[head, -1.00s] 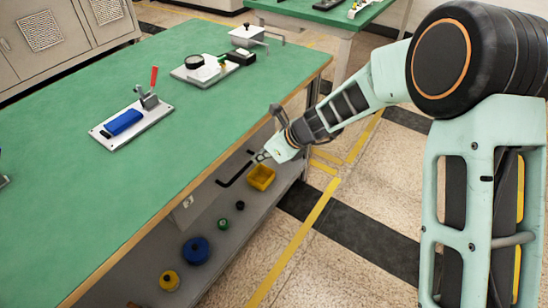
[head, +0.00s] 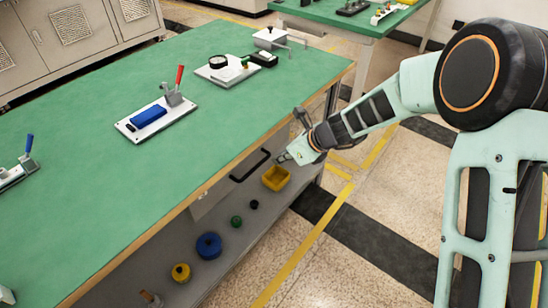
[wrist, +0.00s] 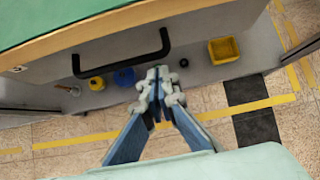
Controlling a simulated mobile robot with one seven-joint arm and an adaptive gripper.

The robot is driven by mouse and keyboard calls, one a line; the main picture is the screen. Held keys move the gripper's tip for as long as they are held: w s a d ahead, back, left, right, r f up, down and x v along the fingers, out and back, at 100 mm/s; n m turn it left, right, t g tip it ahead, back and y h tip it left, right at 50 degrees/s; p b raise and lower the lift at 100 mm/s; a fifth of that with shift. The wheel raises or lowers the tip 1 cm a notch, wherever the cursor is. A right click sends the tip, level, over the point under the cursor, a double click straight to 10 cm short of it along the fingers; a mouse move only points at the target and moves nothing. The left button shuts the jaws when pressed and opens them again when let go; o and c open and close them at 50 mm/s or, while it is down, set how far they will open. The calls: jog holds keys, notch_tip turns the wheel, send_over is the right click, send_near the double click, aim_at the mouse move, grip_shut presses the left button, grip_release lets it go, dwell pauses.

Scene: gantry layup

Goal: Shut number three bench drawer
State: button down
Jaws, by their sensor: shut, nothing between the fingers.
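The bench drawer shows a black bar handle (head: 250,165) below the wooden edge of the green bench top. In the wrist view the handle (wrist: 120,56) stands out from the grey drawer front (wrist: 70,66), with a small label near its left end. I cannot read the number or tell how far the drawer stands out. My gripper (head: 282,158) is shut and empty, just right of the handle. In the wrist view its fingertips (wrist: 158,76) are below the handle's right end, seemingly close to it; contact cannot be told.
The bench's lower shelf holds a yellow bin (head: 276,178), a blue round part (head: 208,245), a yellow one (head: 181,272) and smaller pieces. Clamp fixtures (head: 155,115) stand on the bench top (head: 100,190). Speckled floor with yellow tape (head: 310,240) is open at the right.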

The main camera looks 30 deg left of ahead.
jog(key=p+v, duration=0.2)
jog(key=v, duration=0.9)
jog(key=shift+d+f, duration=0.2)
jog(key=shift+d, duration=0.3)
